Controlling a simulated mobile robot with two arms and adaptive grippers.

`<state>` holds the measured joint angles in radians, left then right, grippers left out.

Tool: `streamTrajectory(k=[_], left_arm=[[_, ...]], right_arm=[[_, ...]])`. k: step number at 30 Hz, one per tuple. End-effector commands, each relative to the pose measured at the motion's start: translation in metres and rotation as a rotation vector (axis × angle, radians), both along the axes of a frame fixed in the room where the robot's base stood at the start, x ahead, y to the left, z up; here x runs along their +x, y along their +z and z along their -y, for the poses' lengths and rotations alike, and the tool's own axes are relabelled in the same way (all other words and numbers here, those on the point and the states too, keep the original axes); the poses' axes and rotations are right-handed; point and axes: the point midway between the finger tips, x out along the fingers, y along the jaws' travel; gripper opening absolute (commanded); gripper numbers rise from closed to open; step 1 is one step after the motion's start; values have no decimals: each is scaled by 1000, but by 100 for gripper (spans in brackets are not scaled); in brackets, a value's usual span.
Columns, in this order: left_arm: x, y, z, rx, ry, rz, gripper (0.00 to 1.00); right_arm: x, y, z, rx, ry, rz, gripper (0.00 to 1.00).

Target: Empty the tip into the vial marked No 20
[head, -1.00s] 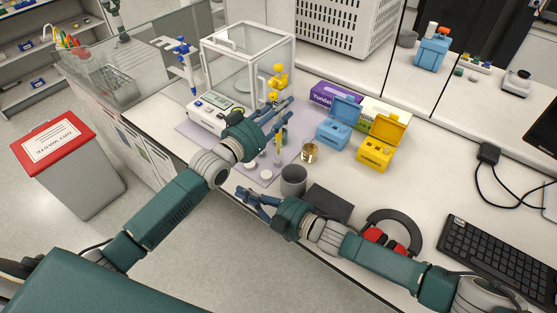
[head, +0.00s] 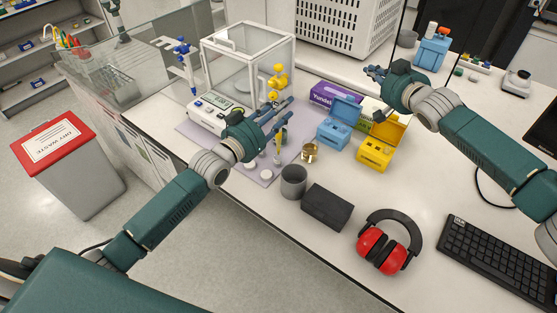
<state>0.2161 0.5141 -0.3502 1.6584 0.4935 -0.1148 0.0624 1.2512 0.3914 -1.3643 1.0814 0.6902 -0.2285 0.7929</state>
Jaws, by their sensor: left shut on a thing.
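My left gripper (head: 279,117) is shut on a yellow pipette (head: 279,78), held roughly upright. The fingers hide its middle. Its lower end (head: 279,150) shows below them, above the mat's right part; the tip is too small to make out clearly. Small white-topped vials (head: 266,173) stand on the grey-purple mat (head: 190,132) near this lower end. No number is readable, so I cannot tell which is No 20. My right gripper (head: 376,76) is raised at the back right, over the back of the bench; whether its fingers are apart is unclear.
A glass-walled balance (head: 212,106) and a blue-handled pipette on a stand (head: 182,52) are at the left. Blue (head: 333,134) and yellow (head: 374,154) boxes stand open. A grey cup (head: 293,181), black block (head: 326,207) and red earmuffs (head: 382,250) line the front.

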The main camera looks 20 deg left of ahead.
Motion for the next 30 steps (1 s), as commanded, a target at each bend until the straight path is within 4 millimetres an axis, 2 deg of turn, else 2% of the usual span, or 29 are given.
streamTrajectory(k=[1, 3, 5, 6, 11, 15, 18, 21, 24, 30], left_arm=[[0, 1, 0, -1, 0, 2, 2], [0, 1, 0, -1, 0, 2, 2], [0, 1, 0, -1, 0, 2, 2], [0, 1, 0, -1, 0, 2, 2], [0, 1, 0, -1, 0, 2, 2], [0, 1, 0, -1, 0, 2, 2], [0, 1, 0, -1, 0, 2, 2], [0, 1, 0, -1, 0, 2, 2], [0, 1, 0, -1, 0, 2, 2], [0, 1, 0, -1, 0, 2, 2]], right_arm=[[10, 19, 14, 33, -46, -22, 0], [21, 43, 28, 81, -106, -64, 0], [25, 67, 24, 103, -132, -105, 0], [21, 74, 9, 86, -118, -126, 0], [-5, 86, -56, -40, 27, -147, 0], [-41, 98, -114, -141, 212, -145, 0], [-70, 106, -151, -197, 361, -127, 0], [-98, 115, -179, -235, 499, -95, 0], [-122, 123, -198, -259, 612, -60, 0], [-147, 130, -217, -278, 733, -8, 0]])
